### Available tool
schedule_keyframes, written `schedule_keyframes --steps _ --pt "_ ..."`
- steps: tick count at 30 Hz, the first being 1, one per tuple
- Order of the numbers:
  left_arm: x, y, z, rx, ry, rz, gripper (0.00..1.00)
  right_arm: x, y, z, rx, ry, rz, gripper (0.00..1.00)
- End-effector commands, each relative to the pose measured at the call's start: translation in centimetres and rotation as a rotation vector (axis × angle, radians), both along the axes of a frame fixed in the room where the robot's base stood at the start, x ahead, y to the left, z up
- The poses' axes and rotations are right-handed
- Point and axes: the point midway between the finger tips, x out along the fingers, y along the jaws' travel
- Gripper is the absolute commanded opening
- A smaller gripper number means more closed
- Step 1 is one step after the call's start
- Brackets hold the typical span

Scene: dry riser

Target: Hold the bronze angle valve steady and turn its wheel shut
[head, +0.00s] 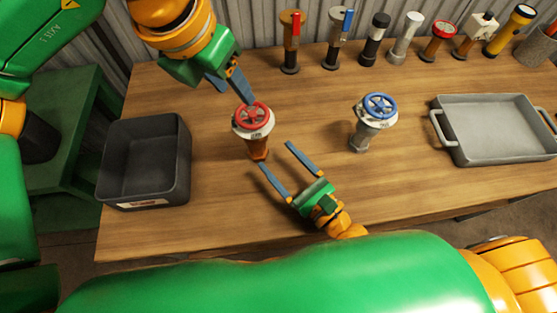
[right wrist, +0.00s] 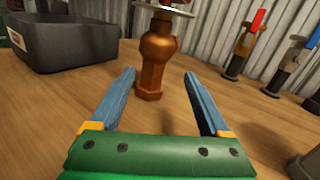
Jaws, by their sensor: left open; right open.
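The bronze angle valve (head: 257,146) stands upright on the table, with a red wheel (head: 253,116) above a pale round plate. In the right wrist view its bronze body (right wrist: 155,55) stands just beyond the fingertips, and its top is cut off. My left gripper (head: 240,88) is open, above and behind the red wheel, its fingers pointing down toward it. My right gripper (head: 276,156) is open and low over the table in front of the valve. Its two blue fingers (right wrist: 160,78) point at the body, with nothing between them.
A grey valve (head: 366,134) with a blue wheel stands to the right. A dark bin (head: 145,201) is at the left and a grey tray (head: 497,158) at the right. Several valves and torches line the back, including a red-handled valve (head: 291,45). The wood between is clear.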

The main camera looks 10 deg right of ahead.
Motion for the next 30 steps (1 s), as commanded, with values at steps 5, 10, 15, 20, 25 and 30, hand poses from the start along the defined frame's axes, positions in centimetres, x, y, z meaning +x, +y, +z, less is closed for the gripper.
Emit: schedule_keyframes --steps 5,10,15,20,25,30 --pt "0.0 0.0 0.0 0.0 0.0 0.0 0.5 1.4 1.7 -0.4 0.077 0.093 0.032 0.8" --pt "0.0 0.0 0.0 0.0 0.0 0.0 0.5 4.2 3.5 -0.3 0.076 0.091 0.03 0.8" --pt "0.0 0.0 0.0 0.0 0.0 0.0 0.5 5.8 4.5 -0.5 0.071 0.091 0.029 0.8" --pt "0.0 0.0 0.0 0.0 0.0 0.0 0.5 6.0 4.6 -0.5 0.069 0.092 0.03 0.8" --pt "0.0 0.0 0.0 0.0 0.0 0.0 0.5 5.9 4.6 -0.5 0.068 0.091 0.029 0.61" --pt "0.0 0.0 0.0 0.0 0.0 0.0 0.5 5.9 4.6 -0.5 0.067 0.091 0.029 0.15"
